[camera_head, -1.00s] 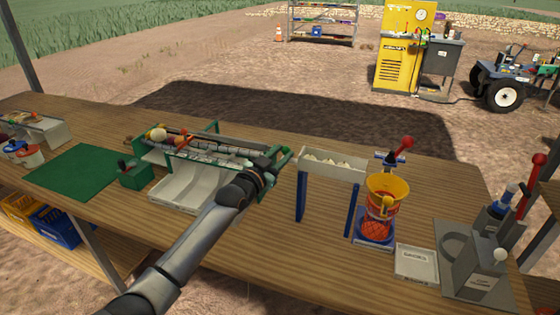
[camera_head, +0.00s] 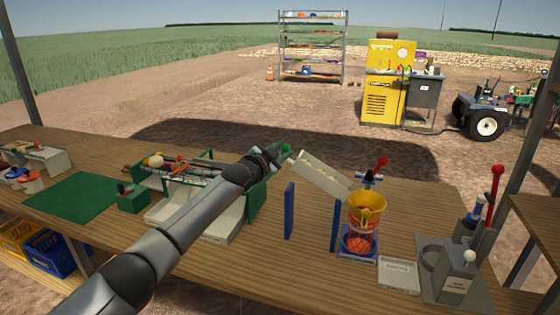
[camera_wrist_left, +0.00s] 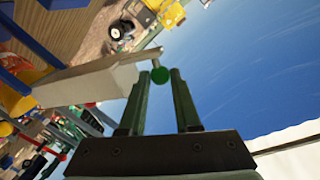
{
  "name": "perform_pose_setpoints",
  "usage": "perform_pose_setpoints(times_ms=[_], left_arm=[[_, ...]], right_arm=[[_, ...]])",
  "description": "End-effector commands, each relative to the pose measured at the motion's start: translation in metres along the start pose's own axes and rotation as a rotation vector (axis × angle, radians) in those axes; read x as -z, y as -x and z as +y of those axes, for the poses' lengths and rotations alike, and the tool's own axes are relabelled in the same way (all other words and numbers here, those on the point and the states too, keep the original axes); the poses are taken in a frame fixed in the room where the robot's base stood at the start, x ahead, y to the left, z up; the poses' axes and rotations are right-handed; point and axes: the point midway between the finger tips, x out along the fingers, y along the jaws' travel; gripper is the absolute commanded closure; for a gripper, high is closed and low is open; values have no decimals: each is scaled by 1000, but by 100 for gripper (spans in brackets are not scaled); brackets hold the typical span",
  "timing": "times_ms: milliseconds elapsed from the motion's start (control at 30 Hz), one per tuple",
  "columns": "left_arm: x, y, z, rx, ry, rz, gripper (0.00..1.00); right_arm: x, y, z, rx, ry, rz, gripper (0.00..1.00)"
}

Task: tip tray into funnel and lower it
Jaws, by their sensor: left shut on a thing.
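The white tray (camera_head: 324,176) is tilted, its left end raised and its right end sloping down toward the yellow funnel (camera_head: 368,201). A few pale lumps show faintly inside it. The funnel sits over a red net (camera_head: 359,240) in a blue stand. My left gripper (camera_head: 278,152) is at the tray's raised end, shut on its green knob (camera_head: 287,148). In the left wrist view the knob (camera_wrist_left: 160,75) sits at the fingertips, beside the tray wall (camera_wrist_left: 95,82). I cannot tell whether any lumps have left the tray. My right gripper is out of view.
Blue posts (camera_head: 289,210) stand below the tray. A green-framed roller sorter (camera_head: 185,172) lies behind my left arm. A red-knobbed lever (camera_head: 381,163) rises behind the funnel. A scale (camera_head: 399,274) and a grey machine (camera_head: 455,279) stand at the right.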

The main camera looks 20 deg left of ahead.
Motion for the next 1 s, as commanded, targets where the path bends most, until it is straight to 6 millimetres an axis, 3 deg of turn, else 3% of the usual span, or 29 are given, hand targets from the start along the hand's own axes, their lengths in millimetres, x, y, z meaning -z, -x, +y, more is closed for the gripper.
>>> perform_pose_setpoints(times_ms=[333,867,900,1000], left_arm=[[11,-3,-8,-3,-68,-11,100],[12,-3,-8,-3,-77,-11,100],[12,-3,-8,-3,-77,-11,64],[12,-3,-8,-3,-77,-12,53]], right_arm=[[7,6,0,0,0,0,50],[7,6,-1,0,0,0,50],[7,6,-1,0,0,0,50],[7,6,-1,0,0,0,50]])
